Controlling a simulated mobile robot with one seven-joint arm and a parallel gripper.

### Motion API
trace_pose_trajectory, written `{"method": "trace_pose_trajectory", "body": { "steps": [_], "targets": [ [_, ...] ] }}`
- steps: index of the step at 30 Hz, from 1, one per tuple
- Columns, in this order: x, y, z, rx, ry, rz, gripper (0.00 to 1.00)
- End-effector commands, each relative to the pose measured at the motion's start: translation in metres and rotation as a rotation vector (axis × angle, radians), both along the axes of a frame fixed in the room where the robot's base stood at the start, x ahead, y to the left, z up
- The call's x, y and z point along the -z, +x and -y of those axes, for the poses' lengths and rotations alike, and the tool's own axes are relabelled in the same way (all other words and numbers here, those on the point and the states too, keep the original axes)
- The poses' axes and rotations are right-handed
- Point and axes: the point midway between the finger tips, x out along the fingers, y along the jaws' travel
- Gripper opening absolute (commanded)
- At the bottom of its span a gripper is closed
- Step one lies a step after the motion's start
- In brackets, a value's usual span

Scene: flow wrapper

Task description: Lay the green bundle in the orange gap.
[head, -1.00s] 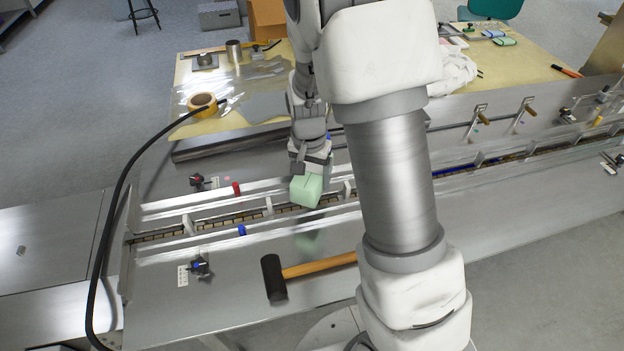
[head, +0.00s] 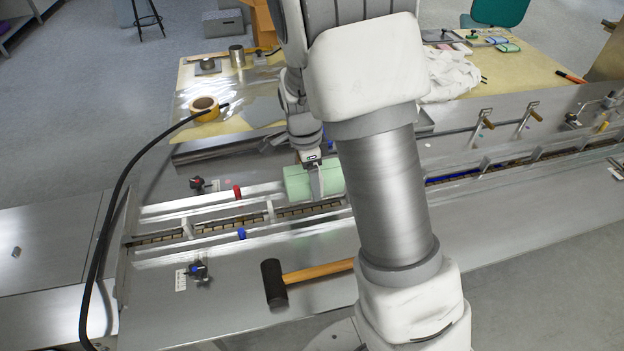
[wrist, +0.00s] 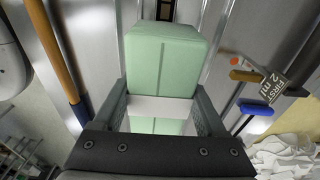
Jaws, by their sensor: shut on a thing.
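The green bundle (head: 298,184) is a pale green block held over the lane of the long steel conveyor (head: 215,222). It lies roughly lengthwise along the lane, and my arm covers its right end. My gripper (head: 318,180) is shut on it, around its middle. In the wrist view the bundle (wrist: 162,58) sits between the fingers (wrist: 160,108), with a pale band across it. I cannot tell whether it touches the lane. I cannot make out an orange gap; my arm and the bundle hide part of the lane.
White upright pushers (head: 270,211) divide the lane, which has metal rails. A blue strip (head: 450,178) shows in the lane at right. A mallet (head: 273,283) lies in front. A black hose (head: 112,200) arches at left. A table with a tape roll (head: 204,107) stands behind.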

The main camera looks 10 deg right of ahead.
Motion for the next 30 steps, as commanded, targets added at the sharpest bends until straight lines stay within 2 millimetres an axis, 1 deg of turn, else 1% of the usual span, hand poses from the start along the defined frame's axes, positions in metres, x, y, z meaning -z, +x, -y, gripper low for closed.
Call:
{"method": "trace_pose_trajectory", "body": {
  "steps": [18,24,30],
  "targets": [
    [0.057,0.000,0.000,-0.003,0.000,-0.001,0.00],
    [0.064,-0.001,0.000,-0.003,0.000,-0.001,0.00],
    [0.066,-0.001,0.000,-0.003,0.000,-0.004,0.00]
  ]
}}
